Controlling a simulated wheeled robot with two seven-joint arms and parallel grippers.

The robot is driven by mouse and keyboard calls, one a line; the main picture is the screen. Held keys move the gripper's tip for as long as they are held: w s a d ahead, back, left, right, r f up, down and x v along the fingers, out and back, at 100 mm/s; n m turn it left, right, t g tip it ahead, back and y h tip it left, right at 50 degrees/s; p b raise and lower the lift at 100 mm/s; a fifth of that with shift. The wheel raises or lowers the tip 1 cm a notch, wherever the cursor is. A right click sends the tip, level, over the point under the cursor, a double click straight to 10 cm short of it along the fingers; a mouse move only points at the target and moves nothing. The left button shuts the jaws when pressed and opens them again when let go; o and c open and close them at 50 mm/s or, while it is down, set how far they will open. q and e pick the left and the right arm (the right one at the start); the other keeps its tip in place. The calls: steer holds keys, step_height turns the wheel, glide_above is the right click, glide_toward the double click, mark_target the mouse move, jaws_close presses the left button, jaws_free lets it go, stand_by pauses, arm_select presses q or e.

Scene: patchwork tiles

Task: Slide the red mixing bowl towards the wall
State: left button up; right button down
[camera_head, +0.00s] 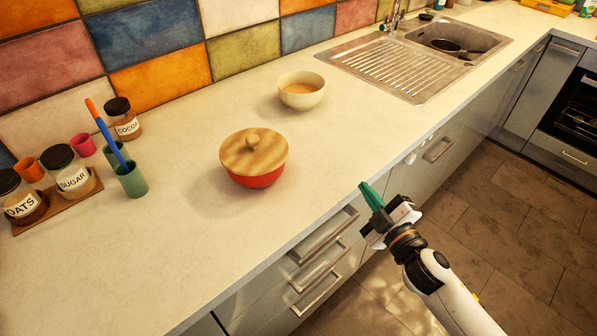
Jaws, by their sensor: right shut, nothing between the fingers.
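The red mixing bowl (256,179) stands upright on the pale countertop, near the middle of the view. A round wooden lid (241,158) with a knob covers it. The tiled wall (153,45) runs behind the counter, with bare counter between it and the bowl. My right gripper (371,196) is shut and empty, with green fingertips. It shows to the right of the bowl, by the front edge of the counter, and is apart from the bowl. My left gripper is not in view.
A cream bowl (301,91) stands behind and right of the red bowl. A green cup (131,180) with brushes, a cocoa jar (123,120), a sugar jar (68,171) and an oats jar (19,196) stand at left. A sink (455,43) is at the back right.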

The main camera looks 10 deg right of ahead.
steer(key=a+r+n+g+y, duration=0.2)
steer(key=a+r+n+y, duration=0.15)
steer(key=n+y, duration=0.4)
steer(key=n+g+y+p, duration=0.3)
steer(key=n+g+y, duration=0.1)
steer(key=n+g, duration=0.5)
glide_toward(275, 172)
steer(key=shift+n+t+h, duration=0.25)
steer(key=shift+n+t, duration=0.15)
steer(key=shift+n, duration=0.05)
steer(key=a, duration=0.1)
steer(key=s+a, duration=0.1)
steer(key=a, duration=0.2)
steer(key=shift+s+r, duration=0.2)
steer(key=shift+s, duration=0.2)
steer(key=w, duration=0.1)
steer(key=w+a, duration=0.1)
steer(key=w, duration=0.1)
steer(key=shift+a+f, duration=0.15)
steer(key=shift+a, duration=0.15)
steer(key=shift+w+a, duration=0.15)
steer(key=shift+w, duration=0.3)
steer(key=shift+f, duration=0.1)
